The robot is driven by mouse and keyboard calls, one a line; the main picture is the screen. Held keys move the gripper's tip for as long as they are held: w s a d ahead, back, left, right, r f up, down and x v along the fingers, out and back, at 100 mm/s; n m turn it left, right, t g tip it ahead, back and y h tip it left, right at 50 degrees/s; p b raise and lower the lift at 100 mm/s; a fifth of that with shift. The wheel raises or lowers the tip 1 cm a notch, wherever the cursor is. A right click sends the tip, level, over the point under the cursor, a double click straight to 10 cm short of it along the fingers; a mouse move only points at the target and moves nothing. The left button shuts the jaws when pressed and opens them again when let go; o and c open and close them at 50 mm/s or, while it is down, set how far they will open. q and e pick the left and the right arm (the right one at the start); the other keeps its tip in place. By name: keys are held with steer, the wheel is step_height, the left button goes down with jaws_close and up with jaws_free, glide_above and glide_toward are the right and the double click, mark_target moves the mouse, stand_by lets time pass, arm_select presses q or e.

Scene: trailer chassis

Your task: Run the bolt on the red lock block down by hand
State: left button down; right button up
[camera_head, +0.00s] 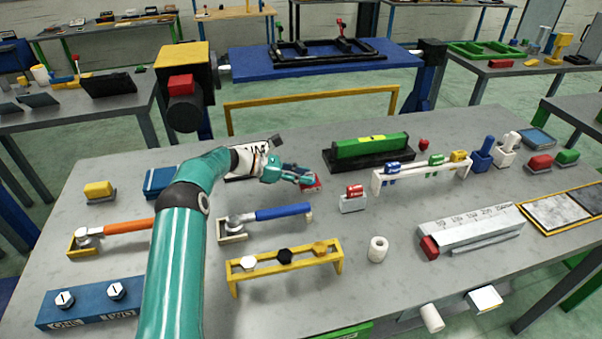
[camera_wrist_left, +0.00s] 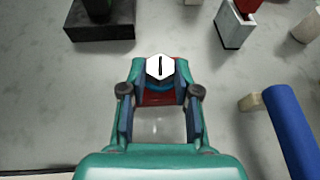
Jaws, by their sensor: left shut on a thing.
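The red lock block (camera_wrist_left: 160,98) shows between and below my left gripper's fingers in the wrist view. The bolt (camera_wrist_left: 160,68) has a white hex head with a black line across its face, and it sits between the fingertips. My left gripper (camera_wrist_left: 160,84) is shut on this bolt, over the block. In the head view, my left gripper (camera_head: 306,177) is low over the table, with part of the red block (camera_head: 313,186) showing beside its fingertips. The bolt's shank is hidden by the head and fingers. My right gripper is in neither view.
A small grey holder with a red piece (camera_head: 354,192) stands just right of the gripper. A blue-handled wrench (camera_head: 283,212) lies in front. A green level on a black base (camera_head: 370,147) is behind. A yellow rack with several bolts (camera_head: 285,262) stands nearer; bare table surrounds the block.

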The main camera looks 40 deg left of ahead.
arm_select(q)
steer(key=shift+r, duration=0.25)
steer(key=c, duration=0.9)
jaws_free()
steer(key=shift+o, duration=0.3)
steer(key=shift+f, duration=0.1)
steer(key=v, duration=1.2)
